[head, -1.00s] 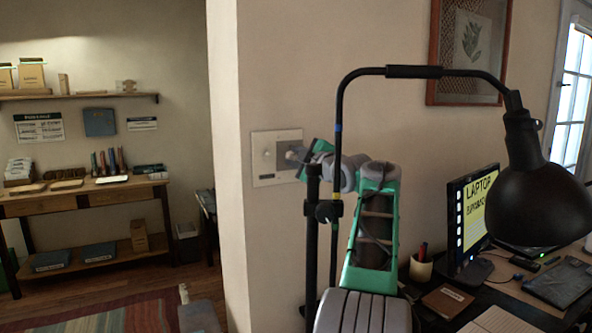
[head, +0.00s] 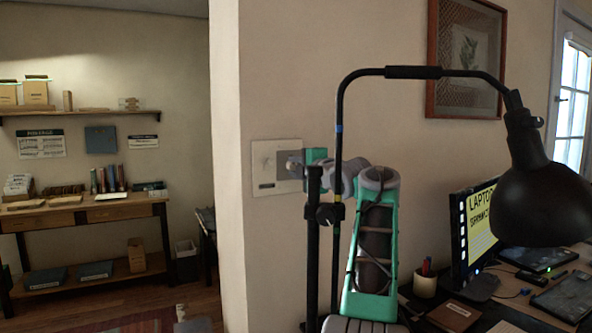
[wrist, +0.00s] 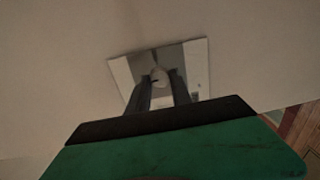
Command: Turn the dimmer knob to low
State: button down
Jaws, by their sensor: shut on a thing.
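A pale switch plate (head: 262,184) is mounted on the wall left of the desk in the head view. It also shows in the wrist view (wrist: 199,60), tilted in the picture. A small pale rounded dimmer knob (wrist: 160,76) stands out from the plate between my two dark fingers. My gripper (wrist: 162,84) is shut on this knob. In the head view my gripper (head: 293,161) reaches the right part of the plate, and the knob's grip is too small and covered to make out. I cannot read the knob's setting.
A black desk lamp (head: 538,200) arches in front of my arm, with its dark stand close beside it. A monitor (head: 477,229) and a pen cup (head: 425,279) are on the desk at right. A wall corner is left of the plate; a wooden table (head: 88,213) stands beyond.

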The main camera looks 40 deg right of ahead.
dwell(0.3)
jog(key=c, duration=1.1)
grip_release()
jog(key=shift+c, duration=0.2)
jog(key=b+v, duration=0.2)
jog(key=v, duration=0.5)
jog(key=shift+s, duration=0.45)
jog(key=shift+a+r, duration=0.1)
